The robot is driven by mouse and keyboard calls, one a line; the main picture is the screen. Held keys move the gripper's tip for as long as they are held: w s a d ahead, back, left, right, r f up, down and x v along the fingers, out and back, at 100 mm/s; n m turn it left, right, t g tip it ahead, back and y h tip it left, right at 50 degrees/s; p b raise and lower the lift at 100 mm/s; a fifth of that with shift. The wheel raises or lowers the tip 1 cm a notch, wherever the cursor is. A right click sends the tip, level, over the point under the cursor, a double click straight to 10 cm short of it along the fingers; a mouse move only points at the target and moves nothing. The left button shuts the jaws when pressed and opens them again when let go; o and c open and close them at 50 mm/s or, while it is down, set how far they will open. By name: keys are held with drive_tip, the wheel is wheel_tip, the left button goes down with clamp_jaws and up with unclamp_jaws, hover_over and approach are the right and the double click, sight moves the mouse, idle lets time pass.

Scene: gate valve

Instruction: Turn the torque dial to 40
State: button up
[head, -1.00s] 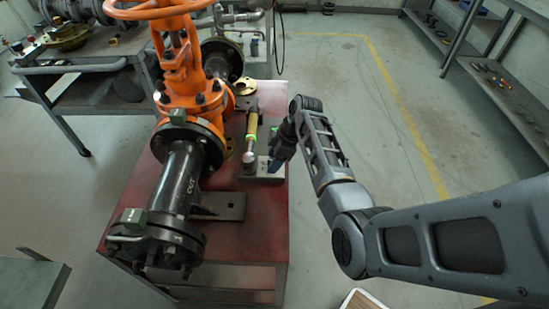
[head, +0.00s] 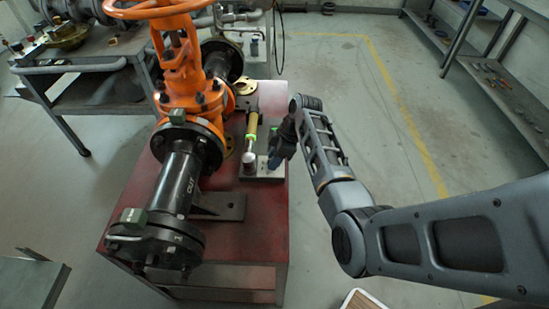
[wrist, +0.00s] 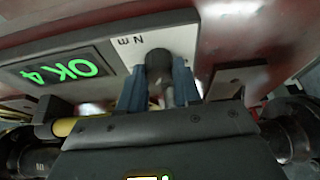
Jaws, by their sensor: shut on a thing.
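The torque dial (wrist: 158,66) is a dark round knob on a pale plate printed with "N m" in the wrist view. My gripper (wrist: 158,88) is shut on the dial, with one blue finger on each side of it. A dark display (wrist: 62,70) beside it shows rotated green characters that look like "OK" and "4"; the rest is not clear. In the head view my gripper (head: 276,160) is over the right end of the pale plate (head: 262,178) and hides the dial there.
A tool with a yellow handle (head: 253,125) lies just left of my gripper on the red bench (head: 240,235). The orange gate valve (head: 188,85) and its black pipe (head: 180,185) stand further left. The floor (head: 350,100) at the right is clear.

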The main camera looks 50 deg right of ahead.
drive_tip(key=n+g+y+b, duration=0.1)
drive_tip(key=n+b, duration=0.1)
drive_tip(key=n, duration=0.3)
drive_tip(key=shift+w+d+f, duration=0.1)
drive_tip(key=shift+w+n+g+y+b, duration=0.15)
drive_tip(key=shift+n+g+b, duration=0.3)
drive_tip(key=shift+n, duration=0.45)
drive_tip(key=shift+s+n+g+y+b, duration=0.1)
drive_tip(key=shift+n+g+y+b, duration=0.25)
drive_tip(key=shift+n, duration=0.55)
drive_tip(key=o, duration=1)
drive_tip(key=shift+o, duration=0.2)
drive_tip(key=v, duration=0.8)
drive_tip(key=shift+w, duration=0.15)
